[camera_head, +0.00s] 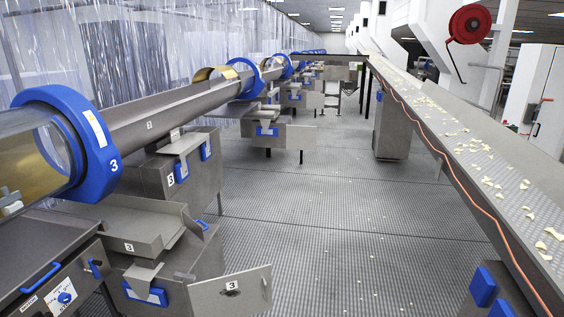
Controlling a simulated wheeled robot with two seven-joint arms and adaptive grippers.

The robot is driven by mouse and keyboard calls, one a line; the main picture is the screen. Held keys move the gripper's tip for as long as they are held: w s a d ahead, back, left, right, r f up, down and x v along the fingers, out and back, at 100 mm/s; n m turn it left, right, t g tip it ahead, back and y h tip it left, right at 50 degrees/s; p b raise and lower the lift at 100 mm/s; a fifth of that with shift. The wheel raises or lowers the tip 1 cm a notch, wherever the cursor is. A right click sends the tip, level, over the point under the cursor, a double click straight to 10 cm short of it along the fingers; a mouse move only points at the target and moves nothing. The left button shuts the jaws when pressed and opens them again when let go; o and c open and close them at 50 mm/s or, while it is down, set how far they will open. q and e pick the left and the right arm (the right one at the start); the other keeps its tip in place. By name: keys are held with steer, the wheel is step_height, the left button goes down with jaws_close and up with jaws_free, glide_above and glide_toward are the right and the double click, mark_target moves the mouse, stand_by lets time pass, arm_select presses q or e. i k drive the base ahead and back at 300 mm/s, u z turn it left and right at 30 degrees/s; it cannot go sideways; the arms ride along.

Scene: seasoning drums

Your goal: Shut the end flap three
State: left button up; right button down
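A grey metal flap marked 3 (248,292) stands swung out at the bottom centre, at the right end of the grey box of station three (205,255). It has a small dark latch or slot below its number. A blue-edged bracket (146,295) is on the box front to its left. Above it is a grey tray marked 3 (108,227). The drum's blue ring marked 3 (97,140) is at the upper left. Neither of my grippers shows in the head view.
A conveyor with scattered pale chips (465,140) runs along the right, with an orange cable (440,160) on its side. A grey cabinet (392,127) stands beneath it. The ribbed floor aisle (340,215) between is mostly clear, with a few chips on it.

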mark_target(193, 226)
steer(key=i, duration=2.9)
steer(key=u, duration=2.65)
